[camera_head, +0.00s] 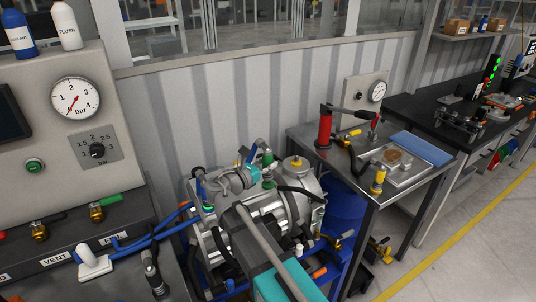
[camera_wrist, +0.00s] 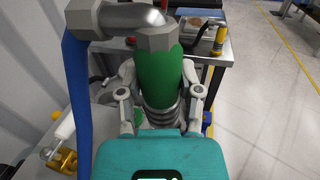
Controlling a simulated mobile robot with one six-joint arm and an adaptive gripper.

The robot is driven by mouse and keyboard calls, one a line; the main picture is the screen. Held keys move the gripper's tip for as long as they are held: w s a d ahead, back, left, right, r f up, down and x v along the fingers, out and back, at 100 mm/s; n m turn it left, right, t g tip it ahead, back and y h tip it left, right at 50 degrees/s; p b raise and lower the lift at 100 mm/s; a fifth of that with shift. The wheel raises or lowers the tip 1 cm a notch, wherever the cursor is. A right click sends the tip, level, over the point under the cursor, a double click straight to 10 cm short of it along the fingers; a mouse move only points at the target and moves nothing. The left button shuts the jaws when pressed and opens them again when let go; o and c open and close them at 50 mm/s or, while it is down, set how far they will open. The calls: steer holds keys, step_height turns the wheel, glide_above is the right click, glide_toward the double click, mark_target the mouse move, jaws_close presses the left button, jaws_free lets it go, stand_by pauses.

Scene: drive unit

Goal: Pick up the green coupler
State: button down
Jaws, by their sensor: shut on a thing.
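The green coupler (camera_wrist: 160,82) fills the middle of the wrist view. It has a grey metal hex collar and a bent metal elbow at its top, with a blue hose (camera_wrist: 76,95) running down on the left. My gripper (camera_wrist: 160,74) is shut on the coupler, one finger on each side of its green body. Ribbed metal shows below the green part; whether its lower end touches anything is hidden by my teal gripper body. In the head view the green coupler (camera_head: 267,159) shows above the drive unit (camera_head: 290,208), beside my wrist.
A gauge panel (camera_head: 48,120) and brass valves (camera_head: 97,212) stand at left. Grey floor (camera_head: 480,220) is clear at right.

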mark_target(267, 162)
steer(key=shift+s+d+r+p, duration=0.1)
steer(key=shift+s+r+p, duration=0.3)
steer(key=shift+s, duration=0.6)
steer(key=shift+s+r+p, duration=0.2)
steer(key=shift+s+r, duration=0.3)
steer(key=shift+s, duration=0.5)
steer(key=shift+r+p, duration=0.7)
steer(key=shift+p, duration=0.05)
steer(key=shift+r+p, duration=2.3)
steer(key=shift+r, duration=0.05)
